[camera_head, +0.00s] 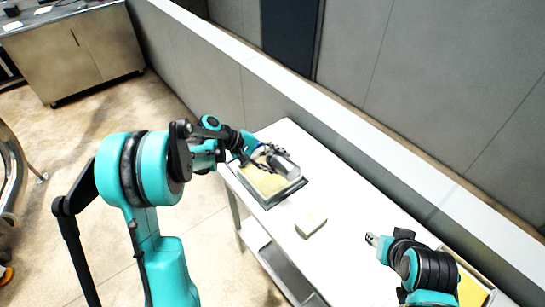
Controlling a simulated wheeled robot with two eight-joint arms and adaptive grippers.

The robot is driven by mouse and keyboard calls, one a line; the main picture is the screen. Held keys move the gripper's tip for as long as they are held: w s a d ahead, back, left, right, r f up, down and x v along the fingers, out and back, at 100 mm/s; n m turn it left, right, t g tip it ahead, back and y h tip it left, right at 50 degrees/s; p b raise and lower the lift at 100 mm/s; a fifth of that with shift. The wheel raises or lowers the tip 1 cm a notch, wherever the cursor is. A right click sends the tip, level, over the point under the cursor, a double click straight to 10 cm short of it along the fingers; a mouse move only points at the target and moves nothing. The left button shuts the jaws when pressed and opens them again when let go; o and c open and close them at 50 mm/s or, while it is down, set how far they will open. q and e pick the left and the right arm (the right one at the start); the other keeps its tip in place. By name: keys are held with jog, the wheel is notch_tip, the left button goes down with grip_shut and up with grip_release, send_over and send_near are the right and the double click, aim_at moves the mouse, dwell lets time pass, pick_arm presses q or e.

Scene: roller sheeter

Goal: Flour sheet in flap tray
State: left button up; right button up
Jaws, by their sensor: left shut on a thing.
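A dark-rimmed tray (293,190) lies on the white table with a yellow sheet (262,183) in it. My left gripper (266,160) is over this tray and shut on a grey can-like shaker (285,165). The shaker is tilted, lying nearly on its side above the tray's far right part. I cannot tell whether it touches the sheet, and no flour can be made out. My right gripper (371,240) is over the table's right part, apart from the tray; its fingers are too small to tell open from shut.
A pale block (311,222) lies on the white table (335,185), in front of the tray. A second tray with yellow contents (472,287) is at the lower right, partly hidden by my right arm. A low grey wall runs behind the table.

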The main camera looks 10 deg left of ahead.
pick_arm(q)
jog(key=shift+w+a, duration=0.1)
jog(key=w+a, duration=0.2)
jog(key=a, duration=0.1)
jog(key=shift+w+a, duration=0.2)
jog(key=shift+w, duration=0.15)
jog(key=shift+s+d+b, duration=0.25)
jog(key=shift+s+d, duration=0.5)
jog(key=shift+d, duration=0.15)
jog(key=shift+s+d+b, duration=0.2)
jog(key=shift+s+d, duration=0.5)
jog(key=shift+d, duration=0.2)
jog(key=shift+w+a, duration=0.1)
jog(key=shift+w+a, duration=0.7)
jog(key=shift+a, duration=0.2)
